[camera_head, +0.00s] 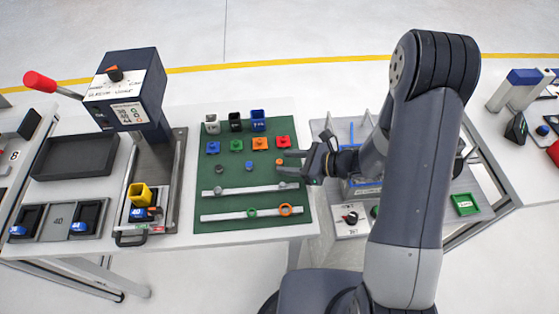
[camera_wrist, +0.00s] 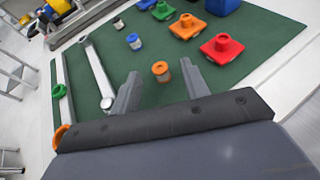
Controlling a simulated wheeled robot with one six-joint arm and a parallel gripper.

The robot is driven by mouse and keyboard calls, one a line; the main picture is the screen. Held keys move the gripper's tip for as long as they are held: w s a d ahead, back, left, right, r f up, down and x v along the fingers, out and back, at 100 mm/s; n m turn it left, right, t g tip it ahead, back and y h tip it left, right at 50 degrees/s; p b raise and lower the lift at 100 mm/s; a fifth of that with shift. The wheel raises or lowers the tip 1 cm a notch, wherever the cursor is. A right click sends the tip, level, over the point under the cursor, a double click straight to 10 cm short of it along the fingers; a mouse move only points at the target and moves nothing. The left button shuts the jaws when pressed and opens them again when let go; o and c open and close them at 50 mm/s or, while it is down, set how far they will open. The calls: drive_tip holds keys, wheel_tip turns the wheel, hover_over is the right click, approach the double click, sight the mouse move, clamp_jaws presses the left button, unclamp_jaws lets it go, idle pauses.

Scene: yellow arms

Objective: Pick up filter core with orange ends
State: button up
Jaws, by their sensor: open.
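The filter core with orange ends (camera_wrist: 160,70) stands upright on the green mat (camera_wrist: 260,35). It shows an orange top and a pale grey body. In the head view its orange top (camera_head: 279,162) is at the mat's right side. My gripper (camera_head: 284,163) is open and empty. In the wrist view its two fingers stand on either side of the core in the picture, with the core near the line between the tips. I cannot tell whether the fingers are low enough to enclose it or still above it.
A blue-topped core (camera_wrist: 134,42) and a grey-topped core (camera_wrist: 118,23) stand in a row with it. White rails (camera_head: 250,189) with rings lie nearer the table's front.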

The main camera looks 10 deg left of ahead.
sight(279, 164)
drive_tip(key=shift+x, duration=1.45)
clamp_jaws()
